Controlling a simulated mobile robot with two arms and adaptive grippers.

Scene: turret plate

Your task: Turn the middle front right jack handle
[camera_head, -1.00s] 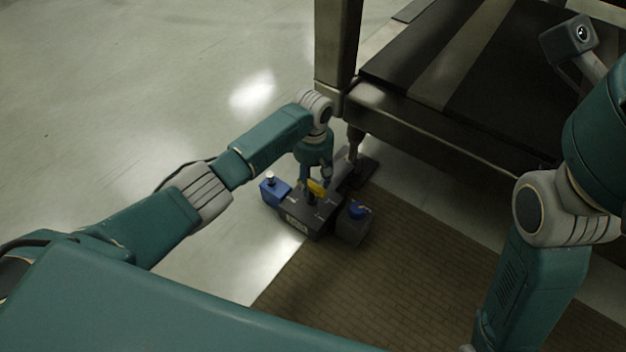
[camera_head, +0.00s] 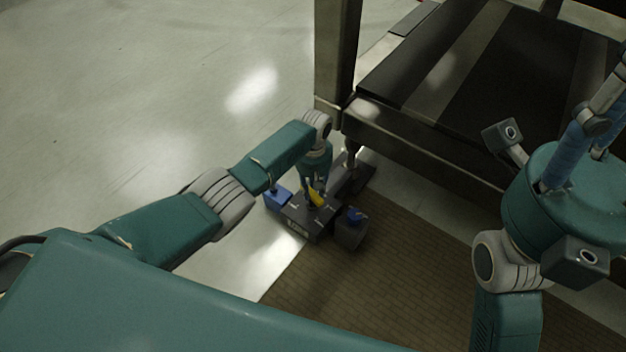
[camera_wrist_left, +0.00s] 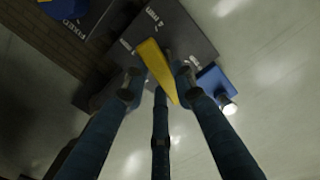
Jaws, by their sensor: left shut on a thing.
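The jack is a dark grey box (camera_head: 298,218) on the floor by the platform's corner leg. A yellow handle (camera_head: 317,195) stands on its top, and it also shows in the left wrist view (camera_wrist_left: 157,66). My left gripper (camera_head: 313,186) reaches down over the jack. In the left wrist view its fingers (camera_wrist_left: 160,85) close around the yellow handle, one on each side and one below. My right gripper (camera_head: 600,115) is raised at the right edge of the head view, and its fingertips are not clear.
A blue part (camera_head: 278,199) sits left of the jack box, and a dark block with a blue knob (camera_head: 354,215) sits on its right. The platform (camera_head: 420,150) and its post (camera_head: 336,50) stand close behind. Brown brick-patterned flooring (camera_head: 400,285) lies in front; pale floor at left is clear.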

